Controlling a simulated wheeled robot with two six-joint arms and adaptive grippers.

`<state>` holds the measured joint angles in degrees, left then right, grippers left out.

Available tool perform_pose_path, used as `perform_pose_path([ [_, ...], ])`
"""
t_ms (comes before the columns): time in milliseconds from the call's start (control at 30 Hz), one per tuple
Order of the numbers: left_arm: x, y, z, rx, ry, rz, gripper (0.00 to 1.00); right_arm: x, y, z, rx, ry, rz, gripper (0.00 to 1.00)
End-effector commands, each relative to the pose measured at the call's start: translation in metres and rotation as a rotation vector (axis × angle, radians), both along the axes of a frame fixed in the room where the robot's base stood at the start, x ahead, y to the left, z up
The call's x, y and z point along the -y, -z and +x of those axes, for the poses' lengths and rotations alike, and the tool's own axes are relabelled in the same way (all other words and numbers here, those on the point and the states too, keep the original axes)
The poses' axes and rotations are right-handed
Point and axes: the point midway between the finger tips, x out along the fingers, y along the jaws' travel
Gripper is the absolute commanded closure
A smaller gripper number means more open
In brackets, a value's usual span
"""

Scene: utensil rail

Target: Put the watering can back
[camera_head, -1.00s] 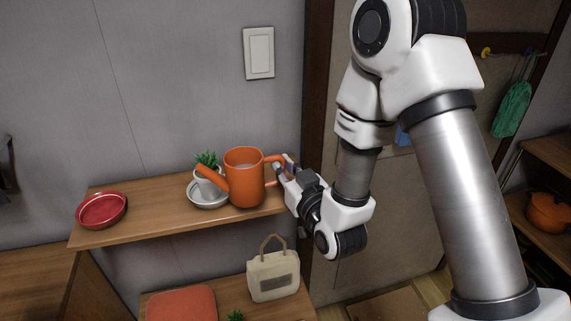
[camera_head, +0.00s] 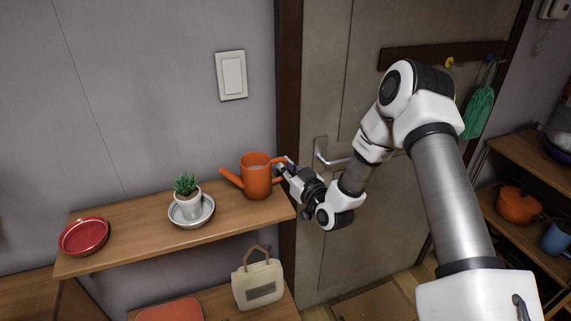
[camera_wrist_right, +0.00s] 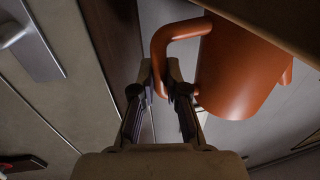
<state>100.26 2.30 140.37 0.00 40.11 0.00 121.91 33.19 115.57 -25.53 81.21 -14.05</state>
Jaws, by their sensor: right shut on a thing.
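The orange watering can (camera_head: 257,180) is upright at the right end of the wooden wall shelf (camera_head: 125,231), with its spout pointing left. I cannot tell whether its base touches the shelf. My right gripper (camera_head: 282,171) comes from the right and is shut on the can's handle. In the right wrist view, the fingers (camera_wrist_right: 160,75) close around the handle, and the can's body (camera_wrist_right: 235,70) is to their right. A potted plant (camera_head: 187,200) stands in a pale dish (camera_head: 207,212) left of the can, apart from it. My left gripper is not in view.
A red bowl (camera_head: 84,236) sits at the shelf's left end, with bare shelf between it and the dish. A cream bag (camera_head: 258,285) stands below. A door handle (camera_head: 326,155) is close behind my right gripper. An orange pot (camera_head: 518,205) is on shelving at right.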

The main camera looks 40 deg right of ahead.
Motion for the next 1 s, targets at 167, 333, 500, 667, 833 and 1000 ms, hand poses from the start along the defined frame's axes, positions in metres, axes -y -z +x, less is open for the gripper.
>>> perform_pose_path([
  [167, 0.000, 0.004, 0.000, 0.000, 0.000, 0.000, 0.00, 0.000, 0.004, 0.000, 0.001, 0.000, 0.001, 1.00],
  [333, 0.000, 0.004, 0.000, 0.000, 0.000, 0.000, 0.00, 0.000, 0.004, 0.000, 0.000, 0.000, 0.000, 0.62],
  [500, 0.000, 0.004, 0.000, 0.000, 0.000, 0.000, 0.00, 0.000, 0.004, 0.000, 0.000, 0.000, 0.000, 0.62],
  [667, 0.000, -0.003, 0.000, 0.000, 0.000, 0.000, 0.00, 0.000, -0.003, 0.000, 0.000, 0.000, 0.000, 0.62],
  [833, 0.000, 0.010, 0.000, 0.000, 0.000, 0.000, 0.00, -0.001, 0.003, -0.030, -0.002, 0.003, 0.007, 0.62],
  [1000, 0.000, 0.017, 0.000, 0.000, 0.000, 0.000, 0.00, -0.003, 0.002, -0.077, 0.000, 0.005, 0.012, 0.62],
])
